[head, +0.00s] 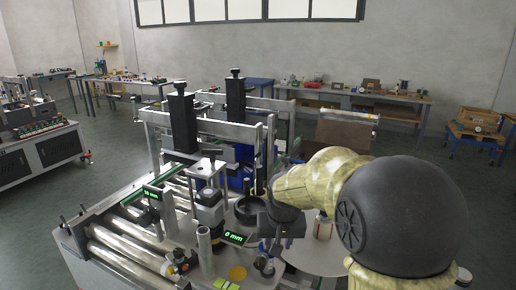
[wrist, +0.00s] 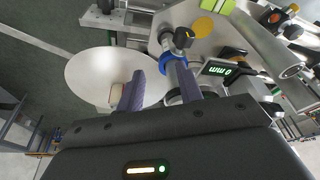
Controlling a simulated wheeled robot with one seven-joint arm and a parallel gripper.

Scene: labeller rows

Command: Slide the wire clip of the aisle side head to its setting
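The labeller shows two readouts: one reads 0 mm (head: 234,238), the other (head: 152,193) seems to read 18 mm. The 0 mm readout is upside down in the wrist view (wrist: 217,71). My gripper (wrist: 158,72) has its two purple-grey fingers apart, with no object visible between them. In the head view my gripper (head: 281,226) is over the near right part of the machine. A blue collar (wrist: 172,60) with a black knob (wrist: 183,38) appears just beyond the right fingertip; contact cannot be told. I cannot identify the wire clip with certainty.
A round white plate (wrist: 92,76) lies left of my fingers in the wrist view. A yellow disc (head: 238,273) and steel rollers (head: 125,250) are on the near machine. Upright posts and black columns (head: 183,120) stand behind. Open floor (head: 410,150) lies beyond.

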